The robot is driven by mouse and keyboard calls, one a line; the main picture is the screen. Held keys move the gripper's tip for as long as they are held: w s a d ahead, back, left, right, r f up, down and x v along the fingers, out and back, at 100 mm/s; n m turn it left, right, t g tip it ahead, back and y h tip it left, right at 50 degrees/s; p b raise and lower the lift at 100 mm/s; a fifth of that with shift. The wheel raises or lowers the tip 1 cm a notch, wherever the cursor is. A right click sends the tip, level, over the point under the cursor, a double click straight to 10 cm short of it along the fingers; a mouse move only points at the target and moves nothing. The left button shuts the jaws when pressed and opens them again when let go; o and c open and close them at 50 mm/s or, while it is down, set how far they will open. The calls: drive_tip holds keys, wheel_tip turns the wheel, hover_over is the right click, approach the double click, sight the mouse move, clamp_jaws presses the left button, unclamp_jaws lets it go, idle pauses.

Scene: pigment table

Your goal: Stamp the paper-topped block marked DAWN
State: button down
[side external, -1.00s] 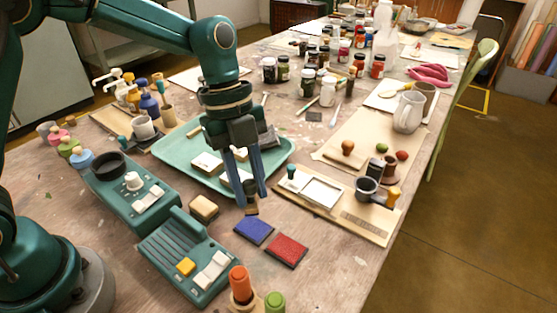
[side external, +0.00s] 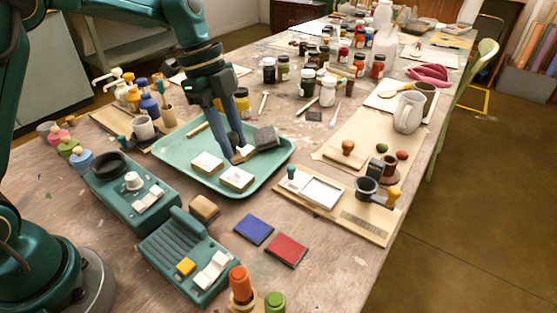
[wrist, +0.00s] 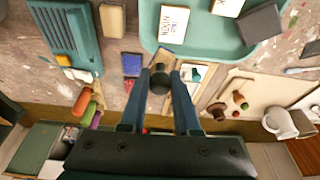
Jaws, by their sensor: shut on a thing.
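My gripper (side external: 232,154) is shut on a stamp with a dark round knob (wrist: 159,82) and a wooden base (side external: 244,154), held over the green tray (side external: 176,150). A white paper-topped block (side external: 237,179) sits on the tray just in front of the stamp. In the wrist view this block (wrist: 173,22) has dark lettering and a small reddish mark, too small to read for sure. A second paper-topped block (side external: 207,162) lies to its left, its writing not readable. A dark grey block (side external: 266,138) is right of the stamp. The stamp's underside is hidden.
A blue pad (side external: 254,229) and a red pad (side external: 287,250) lie in front of the tray. A sponge-like block (side external: 204,207) and green devices (side external: 187,256) stand left of them. A wooden board (side external: 340,220) with small tools lies to the right.

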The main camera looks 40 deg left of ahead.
drive_tip(key=w+a+n+t, duration=0.15)
drive_tip(key=a+n, duration=0.25)
drive_tip(key=a, duration=0.6)
drive_tip(key=shift+a+f, duration=0.2)
drive_tip(key=shift+f, duration=1.3)
drive_tip(key=shift+a+f, duration=0.15)
drive_tip(key=shift+f, duration=1.35)
drive_tip(key=shift+s+f+g, duration=0.1)
drive_tip(key=shift+f+g, duration=0.15)
drive_tip(key=shift+f, duration=0.4)
wheel_tip(320, 180, up, 7)
drive_tip(key=shift+r, duration=0.15)
idle(0.6)
